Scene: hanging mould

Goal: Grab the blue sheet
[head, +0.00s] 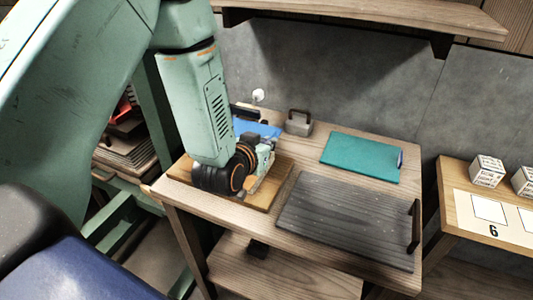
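The blue sheet (262,129) lies near the back left of the wooden table (240,208), partly hidden behind my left gripper and arm. My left gripper (262,172) is low over a light wooden board (281,178), on the near side of the blue sheet. Its fingers are small and partly covered by the wrist, so I cannot tell whether they are open or shut, or whether they touch the board. My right gripper is not in view.
A ribbed dark grey board (345,220) with a black handle and a teal board (360,157) lie on the right. A grey handled block (299,123) stands at the back. A shelf (380,15) overhangs the wall. White boxes (487,171) sit on another table.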

